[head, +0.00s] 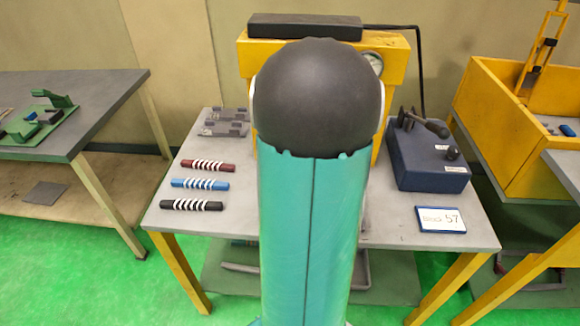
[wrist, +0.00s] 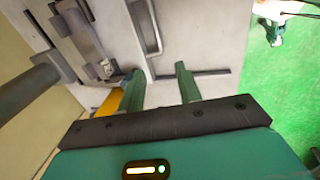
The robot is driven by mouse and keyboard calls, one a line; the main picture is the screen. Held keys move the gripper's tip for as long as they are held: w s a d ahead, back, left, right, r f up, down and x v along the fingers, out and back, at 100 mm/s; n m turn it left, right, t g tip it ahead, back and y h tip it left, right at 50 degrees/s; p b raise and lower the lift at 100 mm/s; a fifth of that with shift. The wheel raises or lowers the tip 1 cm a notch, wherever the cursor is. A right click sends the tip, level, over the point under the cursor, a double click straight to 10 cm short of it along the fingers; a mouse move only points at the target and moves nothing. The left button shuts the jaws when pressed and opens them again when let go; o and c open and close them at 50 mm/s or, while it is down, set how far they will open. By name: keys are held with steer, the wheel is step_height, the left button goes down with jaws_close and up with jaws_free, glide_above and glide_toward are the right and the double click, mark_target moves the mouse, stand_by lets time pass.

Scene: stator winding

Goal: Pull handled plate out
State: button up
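In the wrist view a grey U-shaped handle (wrist: 153,45) stands on a flat light-grey surface. The outline of the handled plate is hard to separate from the tabletop around it. My gripper (wrist: 158,69) has two green fingers spread apart, with nothing between them. The fingertips are near the lower end of the handle in the picture; I cannot tell whether they touch anything. In the head view my arm covers the middle of the table, so the plate and gripper are hidden there.
The grey table (head: 400,228) carries a yellow frame (head: 392,45), a dark blue box with a lever (head: 425,158), coils (head: 200,185) and a card (head: 440,219). A dark strip (wrist: 205,74) lies beside the fingers. A grey block mechanism (wrist: 80,35) stands left of the handle.

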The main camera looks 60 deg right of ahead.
steer(key=x, duration=0.5)
steer(key=s+d+x, duration=0.1)
steer(key=x, duration=0.4)
steer(key=s+x, duration=0.1)
steer(key=x, duration=0.4)
steer(key=shift+s+d, duration=0.2)
steer(key=shift+d, duration=0.1)
jaws_close()
